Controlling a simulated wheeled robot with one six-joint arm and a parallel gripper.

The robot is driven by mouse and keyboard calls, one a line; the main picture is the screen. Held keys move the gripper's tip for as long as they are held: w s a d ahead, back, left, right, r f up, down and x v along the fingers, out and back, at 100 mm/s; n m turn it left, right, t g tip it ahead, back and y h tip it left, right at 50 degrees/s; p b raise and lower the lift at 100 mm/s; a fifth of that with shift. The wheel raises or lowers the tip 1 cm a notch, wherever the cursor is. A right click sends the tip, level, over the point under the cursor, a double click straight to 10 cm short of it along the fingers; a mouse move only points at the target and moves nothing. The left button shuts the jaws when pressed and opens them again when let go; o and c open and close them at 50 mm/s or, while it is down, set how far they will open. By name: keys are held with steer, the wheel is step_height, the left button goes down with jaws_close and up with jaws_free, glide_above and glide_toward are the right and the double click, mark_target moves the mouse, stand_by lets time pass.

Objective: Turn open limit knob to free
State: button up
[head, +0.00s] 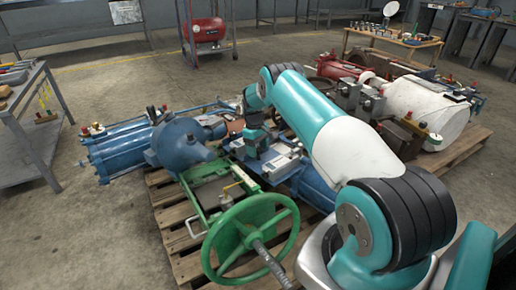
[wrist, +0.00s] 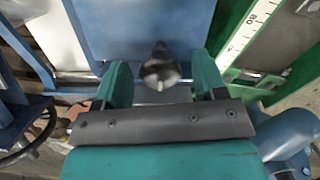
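A small dark knob (wrist: 160,68) with a pale tip stands on a blue panel (wrist: 140,25) in the wrist view. My gripper (wrist: 161,78) is open, with one green finger to the left of the knob and one to the right. Gaps show on both sides, and neither finger visibly touches it. I cannot read any open or free marking by the knob. In the head view my gripper (head: 257,146) points down over the blue machine on the pallet, and the knob cannot be made out there.
A green strip with a numbered scale (wrist: 252,28) runs right of the panel. In the head view a green handwheel (head: 250,238) stands in front, and a blue valve body (head: 180,140) lies left of my gripper. Red and white machinery (head: 425,105) is on the right.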

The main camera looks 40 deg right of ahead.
step_height(320, 180, up, 17)
steer(key=w+p, duration=0.3)
steer(key=p, duration=0.2)
steer(key=shift+r, duration=0.1)
stand_by(0.4)
